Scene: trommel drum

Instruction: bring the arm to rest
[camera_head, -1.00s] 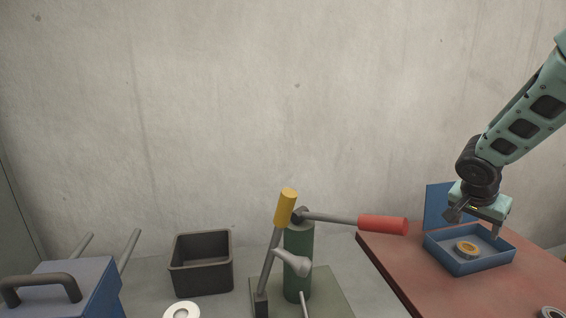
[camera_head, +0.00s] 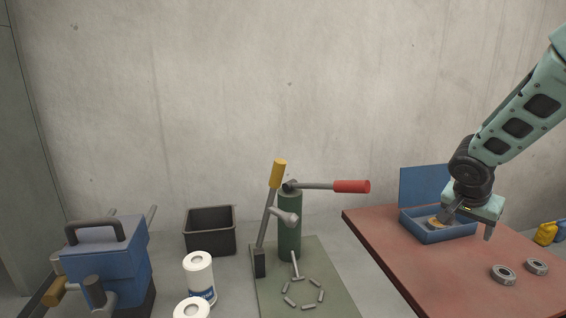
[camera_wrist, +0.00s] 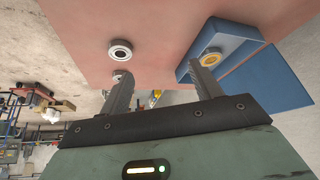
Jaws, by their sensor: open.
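My gripper (camera_head: 470,222) is at the right in the head view, at the end of my green arm, over the red-brown table top (camera_head: 390,262). It is in front of an open blue box (camera_head: 440,236) with its lid raised. A yellow-and-grey ring (camera_head: 436,222) lies in the box; the wrist view also shows the ring (camera_wrist: 210,58) in the box (camera_wrist: 235,42). In the wrist view the two fingers (camera_wrist: 160,85) stand wide apart with nothing between them. One finger overlaps the picture of the box; I cannot tell whether they touch.
Two grey rings (camera_head: 503,274) lie on the table's right part. Left of the table stand a green post with red-gripped and yellow-gripped levers (camera_head: 289,225), a dark bin (camera_head: 210,232), white rolls (camera_head: 199,277) and a blue machine (camera_head: 107,265). Yellow items (camera_head: 546,232) are at the far right.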

